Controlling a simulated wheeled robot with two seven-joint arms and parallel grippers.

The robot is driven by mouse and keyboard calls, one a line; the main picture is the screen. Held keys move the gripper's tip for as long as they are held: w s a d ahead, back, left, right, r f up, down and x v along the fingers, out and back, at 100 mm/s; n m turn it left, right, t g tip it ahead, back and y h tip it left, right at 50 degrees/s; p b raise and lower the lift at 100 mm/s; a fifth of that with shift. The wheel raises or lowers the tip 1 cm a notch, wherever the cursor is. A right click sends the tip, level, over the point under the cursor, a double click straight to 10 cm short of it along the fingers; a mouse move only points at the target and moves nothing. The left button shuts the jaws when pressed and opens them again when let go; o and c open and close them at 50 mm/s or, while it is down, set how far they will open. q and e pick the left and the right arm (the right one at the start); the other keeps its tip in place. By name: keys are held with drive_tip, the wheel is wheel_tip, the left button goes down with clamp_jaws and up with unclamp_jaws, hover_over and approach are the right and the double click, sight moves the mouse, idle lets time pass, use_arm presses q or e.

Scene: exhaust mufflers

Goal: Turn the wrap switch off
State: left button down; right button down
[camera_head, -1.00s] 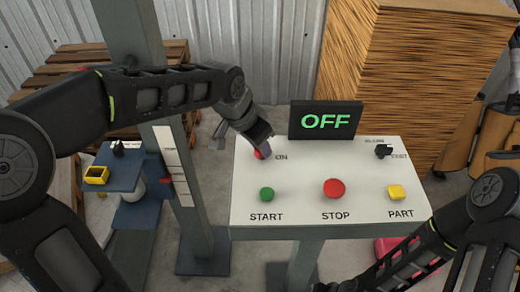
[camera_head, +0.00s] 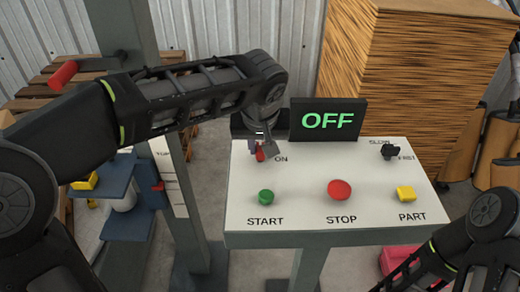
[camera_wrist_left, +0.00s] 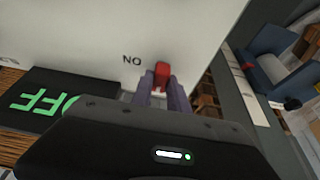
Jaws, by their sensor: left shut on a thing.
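The wrap switch (camera_head: 260,154) is a small red switch at the top left of the white control panel, beside the label ON. The display (camera_head: 327,120) behind the panel reads OFF in green. My left gripper (camera_head: 257,150) is at the switch, coming from above, and covers part of it. In the left wrist view the red switch (camera_wrist_left: 162,75) sits between the tips of my left gripper (camera_wrist_left: 160,92), which is shut on it. My right arm shows at the lower right, but its gripper is outside the view.
The panel (camera_head: 300,180) also carries a green START button (camera_head: 266,197), a red STOP button (camera_head: 340,189), a yellow PART button (camera_head: 405,193) and a black SLOW/FAST knob (camera_head: 390,152). A grey post stands left. A stack of boards (camera_head: 400,70) stands behind.

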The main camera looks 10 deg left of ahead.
idle(0.3)
use_arm(q)
drive_tip(key=c, duration=1.3)
unclamp_jaws()
drive_tip(key=v, duration=0.7)
drive_tip(key=shift+s+d+r, duration=0.1)
drive_tip(key=shift+s+r, duration=0.05)
drive_tip(key=shift+r, duration=0.2)
